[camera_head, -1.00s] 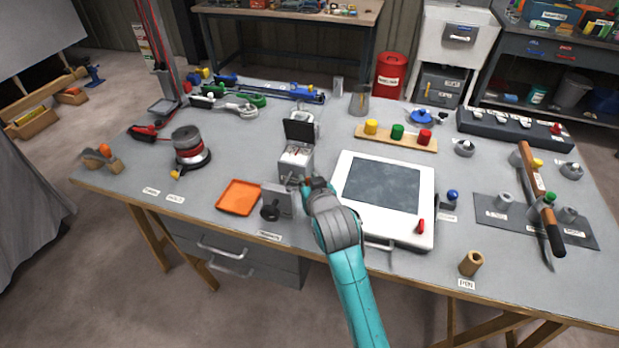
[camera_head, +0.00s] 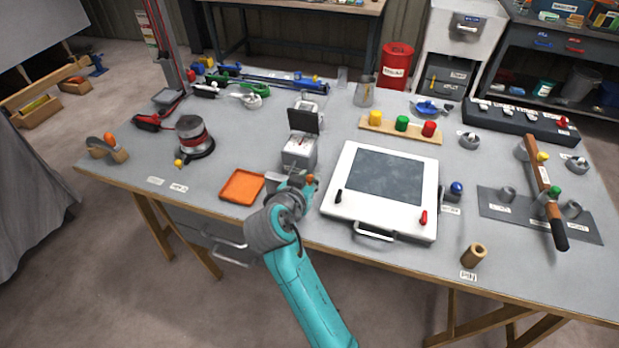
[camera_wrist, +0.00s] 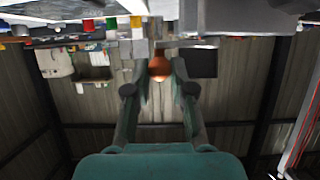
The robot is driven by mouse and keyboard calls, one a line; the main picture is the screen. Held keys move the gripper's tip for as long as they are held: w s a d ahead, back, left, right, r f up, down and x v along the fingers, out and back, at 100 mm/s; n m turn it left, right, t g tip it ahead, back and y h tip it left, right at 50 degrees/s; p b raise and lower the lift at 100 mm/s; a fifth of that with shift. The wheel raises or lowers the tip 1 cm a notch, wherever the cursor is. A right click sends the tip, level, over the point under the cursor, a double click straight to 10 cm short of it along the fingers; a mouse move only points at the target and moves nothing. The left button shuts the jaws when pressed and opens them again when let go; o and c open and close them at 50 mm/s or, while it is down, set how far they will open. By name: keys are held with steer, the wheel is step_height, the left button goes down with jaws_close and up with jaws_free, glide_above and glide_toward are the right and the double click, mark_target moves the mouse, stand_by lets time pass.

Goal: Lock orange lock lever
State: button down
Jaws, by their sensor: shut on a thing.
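My gripper (camera_wrist: 160,75) is shut on the orange lock lever, whose rounded orange knob (camera_wrist: 159,67) shows between the two fingertips in the wrist view. In the head view a small orange tip (camera_head: 309,180) shows at my gripper (camera_head: 303,184), near the table's front edge. It is just in front of a grey box-shaped device (camera_head: 299,151) with a raised dark flap (camera_head: 304,119). The lever's base and its exact angle are hidden by my gripper and arm.
An orange tray (camera_head: 242,186) lies on the left. A grey plate (camera_head: 272,182) beside my wrist is partly covered.

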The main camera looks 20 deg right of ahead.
stand_by(0.3)
steer(key=c, duration=1)
jaws_free()
steer(key=v, duration=1.2)
